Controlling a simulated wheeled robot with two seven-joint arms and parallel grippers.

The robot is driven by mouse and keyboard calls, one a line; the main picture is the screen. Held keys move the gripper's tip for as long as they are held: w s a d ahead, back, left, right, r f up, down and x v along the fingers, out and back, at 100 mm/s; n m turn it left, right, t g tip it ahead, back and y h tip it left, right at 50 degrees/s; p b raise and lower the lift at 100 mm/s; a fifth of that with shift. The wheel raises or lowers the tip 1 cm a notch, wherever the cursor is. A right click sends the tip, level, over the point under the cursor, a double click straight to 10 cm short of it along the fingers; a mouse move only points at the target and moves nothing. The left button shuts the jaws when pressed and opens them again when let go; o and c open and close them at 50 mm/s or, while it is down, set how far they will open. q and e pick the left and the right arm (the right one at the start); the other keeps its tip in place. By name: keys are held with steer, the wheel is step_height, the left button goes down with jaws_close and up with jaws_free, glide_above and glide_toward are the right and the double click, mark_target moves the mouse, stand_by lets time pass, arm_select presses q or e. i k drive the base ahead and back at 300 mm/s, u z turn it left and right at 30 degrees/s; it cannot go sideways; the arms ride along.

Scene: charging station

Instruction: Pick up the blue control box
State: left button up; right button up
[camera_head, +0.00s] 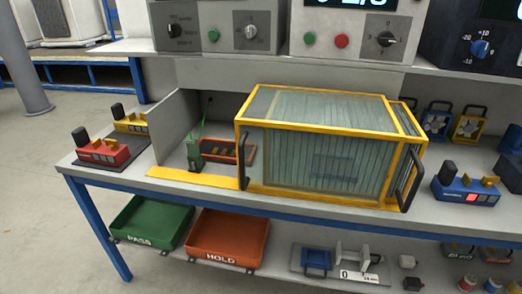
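The blue control box (464,194) sits upright on the grey bench top at the right, near the front edge. Neither of my grippers is in view.
A red control box (101,151) and a yellow one (131,122) stand on a dark mat at the left. A green device (194,154) stands beside the enclosure. Green (150,222) and orange (222,238) trays sit below. Fan units (466,127) stand behind the blue box.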

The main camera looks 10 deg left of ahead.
mark_target(445, 186)
steer(key=k, duration=0.5)
steer(key=z, duration=1.6)
steer(key=i, duration=1.15)
steer(key=u, duration=0.9)
